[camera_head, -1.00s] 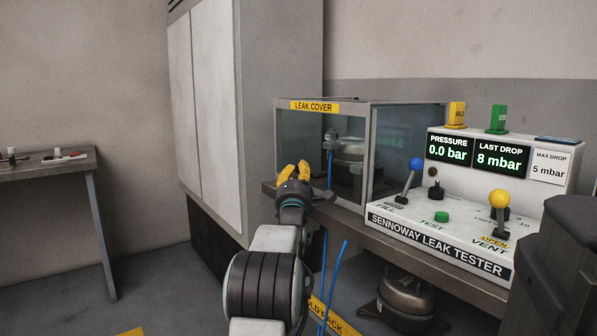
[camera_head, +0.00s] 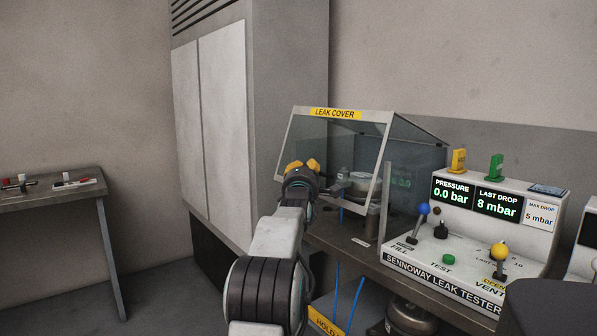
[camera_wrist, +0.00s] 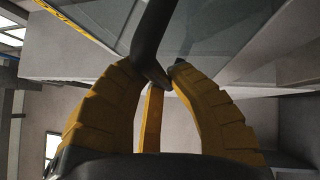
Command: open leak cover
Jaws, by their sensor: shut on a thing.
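The leak cover (camera_head: 338,138) is a clear box with a light frame and a yellow label. In the head view it is tilted, its front swung up and away from the bench. My gripper (camera_head: 302,165) is at its front left side. In the wrist view my yellow fingers (camera_wrist: 160,78) are closed around a dark handle bar (camera_wrist: 152,40) beside the cover's glass (camera_wrist: 225,35). The handle is hidden by my gripper in the head view. A metal compressor (camera_head: 362,183) stands under the cover, partly seen through the glass.
The leak tester panel (camera_head: 440,285), with blue and yellow levers, stands right of the cover. A tall grey cabinet (camera_head: 222,130) is behind on the left. A side table (camera_head: 50,188) stands at far left. Blue hoses (camera_head: 355,305) hang below the bench.

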